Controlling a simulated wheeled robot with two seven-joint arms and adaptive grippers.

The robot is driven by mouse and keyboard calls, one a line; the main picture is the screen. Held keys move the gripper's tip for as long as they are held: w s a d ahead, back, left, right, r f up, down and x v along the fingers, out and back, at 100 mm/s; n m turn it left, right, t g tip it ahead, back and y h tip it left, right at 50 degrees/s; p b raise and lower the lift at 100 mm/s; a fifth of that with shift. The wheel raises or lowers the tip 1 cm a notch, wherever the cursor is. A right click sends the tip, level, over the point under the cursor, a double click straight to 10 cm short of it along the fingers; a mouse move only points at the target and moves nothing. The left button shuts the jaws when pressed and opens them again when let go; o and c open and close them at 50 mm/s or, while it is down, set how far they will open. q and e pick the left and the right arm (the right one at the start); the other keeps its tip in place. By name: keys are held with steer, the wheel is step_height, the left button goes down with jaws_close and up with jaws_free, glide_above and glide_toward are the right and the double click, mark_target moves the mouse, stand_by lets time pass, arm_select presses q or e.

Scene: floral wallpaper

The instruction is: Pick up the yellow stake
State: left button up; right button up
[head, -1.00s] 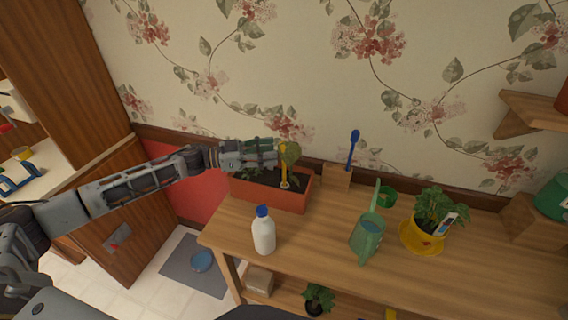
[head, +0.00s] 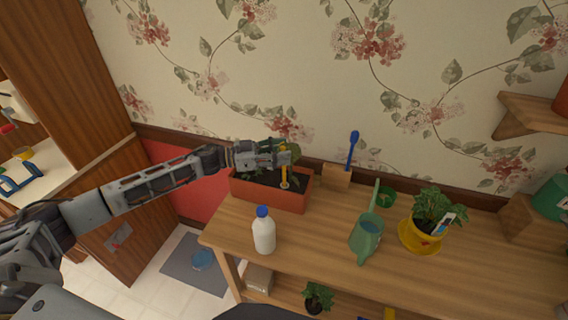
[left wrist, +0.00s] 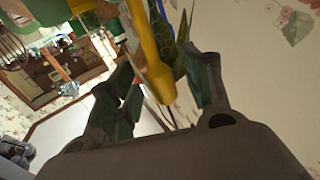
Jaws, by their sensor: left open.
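The yellow stake (head: 284,177) stands upright in the soil of the orange planter box (head: 268,198), beside a leafy plant. My left gripper (head: 286,155) is over the planter at the upper part of the stake and covers some of the stake and plant. In the left wrist view the yellow stake (left wrist: 148,50) shows between the two spread fingers of my left gripper (left wrist: 165,85), with green leaves close by. The gripper is open; I cannot tell whether a finger touches the stake. My right gripper is not in view.
A white bottle with a blue cap (head: 264,232) stands in front of the planter on the wooden table (head: 315,240). To the right are a wooden block with a blue tool (head: 352,148), a green watering can (head: 366,236) and a yellow pot (head: 416,237). The wall is close behind.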

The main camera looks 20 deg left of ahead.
arm_select(q)
steer(key=shift+w+d, duration=0.25)
steer(key=shift+d, duration=0.25)
jaws_close()
stand_by(0.3)
